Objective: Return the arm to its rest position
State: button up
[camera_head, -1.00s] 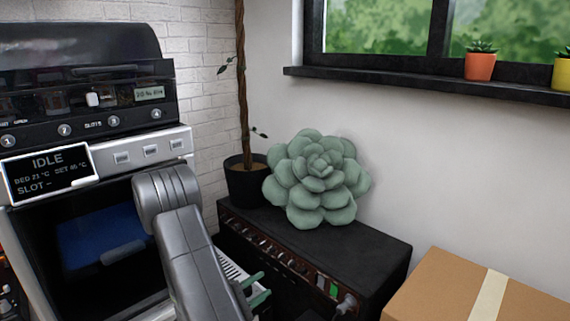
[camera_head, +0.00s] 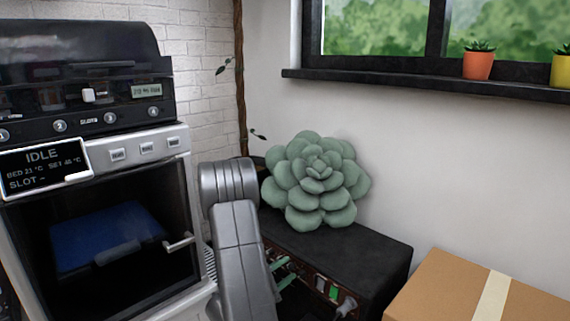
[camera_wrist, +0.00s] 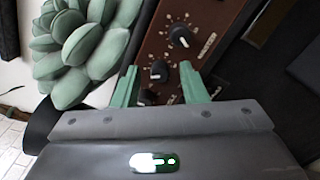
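My arm (camera_head: 240,245) stands in the lower middle of the head view, right of the printer-like machine. My gripper (camera_head: 283,273) is low beside it, partly hidden, in front of the black amplifier-like box. In the wrist view the two green fingers of my gripper (camera_wrist: 160,84) are spread apart with nothing between them. Knobs on the brown front panel (camera_wrist: 150,50) show beyond and between the fingers.
The machine (camera_head: 85,135) at left shows IDLE and has a blue plate (camera_head: 105,235) inside. A green succulent-shaped cushion (camera_head: 315,180) sits on the black box (camera_head: 365,250). A taped cardboard box (camera_head: 450,290) is at lower right. A window sill (camera_head: 400,87) holds small pots.

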dwell(0.3)
jog(key=p+v, duration=0.3)
jog(key=v, duration=1.1)
jog(key=b+x, duration=0.3)
jog(key=x, duration=1)
jog(key=shift+w+d+f, duration=0.1)
jog(key=shift+w+d, duration=0.05)
jog(key=shift+d, duration=0.15)
jog(key=shift+w+d+r+p, duration=0.15)
jog(key=shift+w+r+p, duration=0.1)
jog(key=shift+p, duration=0.15)
jog(key=n+p, duration=0.3)
jog(key=shift+r+n+p, duration=0.1)
jog(key=shift+n+p, duration=0.2)
jog(key=shift+p, duration=0.1)
jog(key=n+p, duration=0.4)
jog(key=p, duration=0.1)
jog(key=n+p, duration=0.4)
jog(key=shift+n+p, duration=0.85)
jog(key=shift+n, duration=0.35)
